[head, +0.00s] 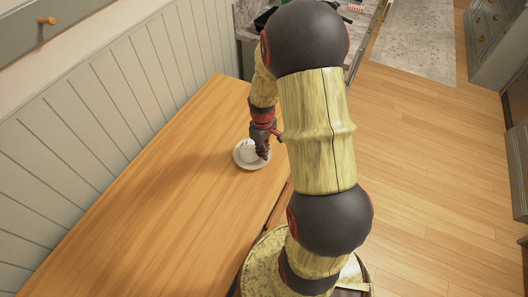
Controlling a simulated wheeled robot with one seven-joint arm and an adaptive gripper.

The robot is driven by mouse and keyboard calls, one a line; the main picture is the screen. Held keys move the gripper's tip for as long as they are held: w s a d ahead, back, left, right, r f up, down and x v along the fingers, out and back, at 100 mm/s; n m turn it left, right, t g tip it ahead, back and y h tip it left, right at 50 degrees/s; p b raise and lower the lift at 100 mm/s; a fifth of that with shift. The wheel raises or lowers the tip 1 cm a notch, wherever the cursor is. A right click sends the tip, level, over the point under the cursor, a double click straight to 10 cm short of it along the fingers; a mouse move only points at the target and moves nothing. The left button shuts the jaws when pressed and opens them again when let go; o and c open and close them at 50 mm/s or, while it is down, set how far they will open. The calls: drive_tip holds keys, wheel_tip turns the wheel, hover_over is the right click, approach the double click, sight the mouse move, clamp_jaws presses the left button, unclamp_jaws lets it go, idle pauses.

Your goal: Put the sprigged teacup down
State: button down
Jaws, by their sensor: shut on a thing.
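The white sprigged teacup (247,150) shows in the head view at the far end of the wooden table. It is directly above or on a white saucer (243,165); I cannot tell whether the two touch. The cup looks about upright, and its pattern is too small to make out. My gripper (264,152) reaches down at the cup's right side and is shut on it. The fingers and part of the cup's right side are hard to see from here.
The wooden table (150,205) is bare to the left and in front of the saucer. A panelled wall (120,95) runs along its left side. A grey counter or shelf with several items stands beyond the far end. Wooden floor (430,170) lies to the right.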

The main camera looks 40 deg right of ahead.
drive_tip(key=c, duration=2)
unclamp_jaws()
drive_tip(key=shift+f, duration=0.1)
wheel_tip(320, 180, up, 12)
drive_tip(key=p, duration=0.3)
drive_tip(key=a+r+t, duration=0.2)
drive_tip(key=a+r, duration=0.9)
drive_tip(key=r, duration=0.2)
drive_tip(key=s+a+r+m+t, duration=0.1)
drive_tip(key=s+a+r+t, duration=0.2)
drive_tip(key=s+a+r, duration=0.6)
drive_tip(key=s+a, duration=0.2)
drive_tip(key=a, duration=0.2)
drive_tip(key=shift+s+t, duration=0.3)
drive_tip(key=shift+s, duration=0.05)
drive_tip(key=shift+f, duration=0.1)
